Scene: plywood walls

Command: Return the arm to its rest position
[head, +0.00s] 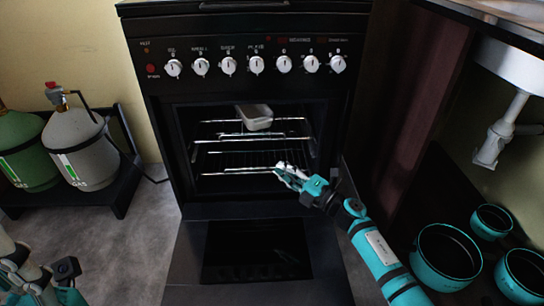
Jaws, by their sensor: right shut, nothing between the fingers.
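My right gripper (290,176) is in front of the open oven, on a teal arm that comes in from the lower right. Its pale fingers are shut and hold nothing. A white dish (255,117) sits on the upper wire rack inside the oven (347,115), above and to the left of the gripper, apart from it. My left arm shows only in part at the lower left corner; its gripper's fingers cannot be made out.
The oven door (255,250) is folded down below my right arm. Gas cylinders (75,145) stand on a dark rack at left. Several teal pots (445,257) stand at the lower right, under a white sink drain pipe (497,135). Grey floor (130,240) is clear left of the door.

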